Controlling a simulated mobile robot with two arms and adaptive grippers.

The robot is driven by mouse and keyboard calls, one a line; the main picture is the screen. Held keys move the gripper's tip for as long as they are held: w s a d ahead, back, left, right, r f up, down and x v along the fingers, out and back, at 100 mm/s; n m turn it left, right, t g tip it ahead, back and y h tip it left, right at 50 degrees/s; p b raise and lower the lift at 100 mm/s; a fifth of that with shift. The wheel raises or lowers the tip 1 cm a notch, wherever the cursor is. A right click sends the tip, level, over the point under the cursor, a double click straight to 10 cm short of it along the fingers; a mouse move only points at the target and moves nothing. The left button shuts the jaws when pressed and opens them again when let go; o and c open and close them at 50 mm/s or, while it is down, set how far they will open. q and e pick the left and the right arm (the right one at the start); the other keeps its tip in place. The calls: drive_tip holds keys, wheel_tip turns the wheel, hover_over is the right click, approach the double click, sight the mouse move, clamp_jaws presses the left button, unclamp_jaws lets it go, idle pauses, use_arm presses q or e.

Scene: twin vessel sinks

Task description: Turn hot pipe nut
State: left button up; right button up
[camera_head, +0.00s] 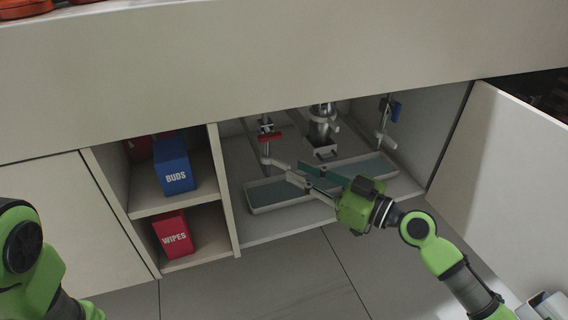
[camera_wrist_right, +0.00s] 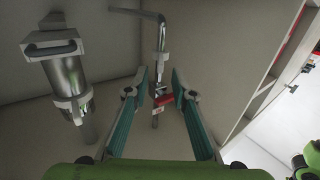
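The hot pipe with its red valve handle (camera_head: 270,136) hangs in the left part of the open under-sink cabinet. In the right wrist view the red handle (camera_wrist_right: 163,97) shows between my fingers, with pale fittings around it; I cannot tell which is the nut. My right gripper (camera_head: 294,171) reaches into the cabinet from the right, its two teal-padded fingers apart and pointing at the hot pipe. In the wrist view the gripper (camera_wrist_right: 158,76) is open and empty, with the pipe beyond it. My left arm shows at the lower left; its gripper is out of frame.
A cold pipe with a blue handle (camera_head: 395,111) hangs at the right. A metal drain trap (camera_head: 322,128) stands between the pipes. A shallow tray (camera_head: 262,208) lies below the gripper. An open door (camera_head: 500,170) stands right.

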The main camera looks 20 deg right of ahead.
sight(290, 167)
drive_tip(key=shift+x, duration=2.7)
drive_tip(key=shift+c, duration=0.5)
clamp_jaws()
